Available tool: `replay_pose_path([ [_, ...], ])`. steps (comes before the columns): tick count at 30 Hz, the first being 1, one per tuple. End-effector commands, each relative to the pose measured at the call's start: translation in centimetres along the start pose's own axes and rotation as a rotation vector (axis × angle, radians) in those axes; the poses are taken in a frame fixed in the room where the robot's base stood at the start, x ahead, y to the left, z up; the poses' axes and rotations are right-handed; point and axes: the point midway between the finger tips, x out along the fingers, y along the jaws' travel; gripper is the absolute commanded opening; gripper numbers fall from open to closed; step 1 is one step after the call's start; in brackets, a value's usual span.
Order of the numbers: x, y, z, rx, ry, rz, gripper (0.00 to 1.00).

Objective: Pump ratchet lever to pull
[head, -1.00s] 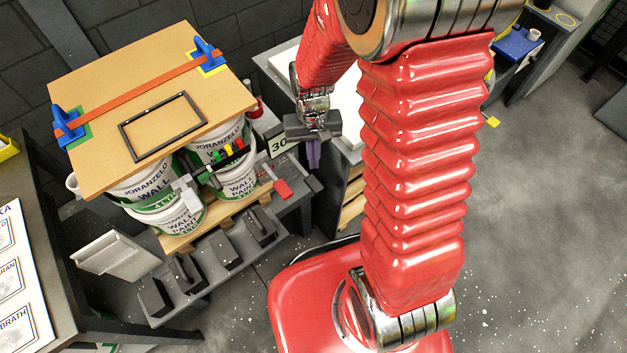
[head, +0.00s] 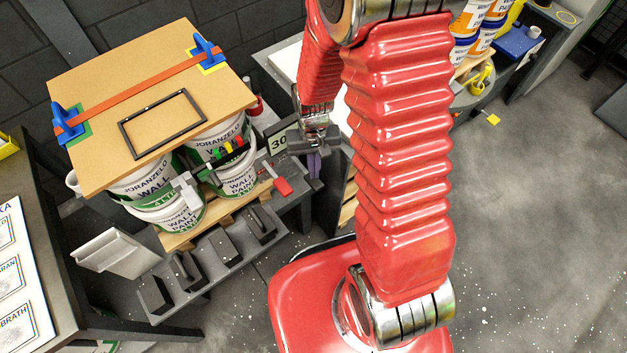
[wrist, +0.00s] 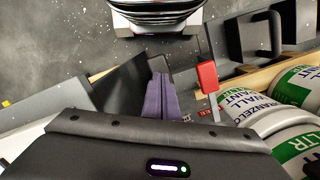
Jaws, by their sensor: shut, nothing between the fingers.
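A lever with a red grip (head: 283,187) and a grey shaft sticks out at the right side of the pail stack; its red grip also shows in the wrist view (wrist: 207,77). I take it for the ratchet lever. An orange strap (head: 140,95) crosses the brown board (head: 95,85) on top of the pails (head: 240,172), over blue corner pieces. My gripper (head: 314,168) has purple fingers, shut and empty, pointing down to the right of the red grip. In the wrist view the fingers (wrist: 161,98) are left of the grip, apart from it. The strap's ratchet body is not clear.
A dark rectangular frame (head: 162,124) lies on the board. The pails stand on a wooden pallet (head: 178,240). A grey rack with dark blocks (head: 222,247) stands in front. A display reading 30 (head: 279,143) is beside my gripper. Open floor (head: 540,200) lies to the right.

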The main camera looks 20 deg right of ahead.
Motion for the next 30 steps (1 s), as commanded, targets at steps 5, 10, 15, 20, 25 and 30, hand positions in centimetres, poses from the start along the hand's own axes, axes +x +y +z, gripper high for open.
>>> replay_pose_path([
  [5,1.0,0.0,0.0,0.0,-0.001,0.0,0.0],
  [10,1.2,0.0,0.0,0.0,0.0,0.0,0.0],
  [15,1.2,0.0,0.0,0.001,0.001,0.0,0.0],
  [20,1.6,0.0,0.0,0.001,0.0,0.0,0.0],
  [25,2.9,0.1,-0.1,0.001,-0.002,0.0,0.0],
  [30,3.8,0.0,-0.3,0.001,0.001,0.0,0.0],
])
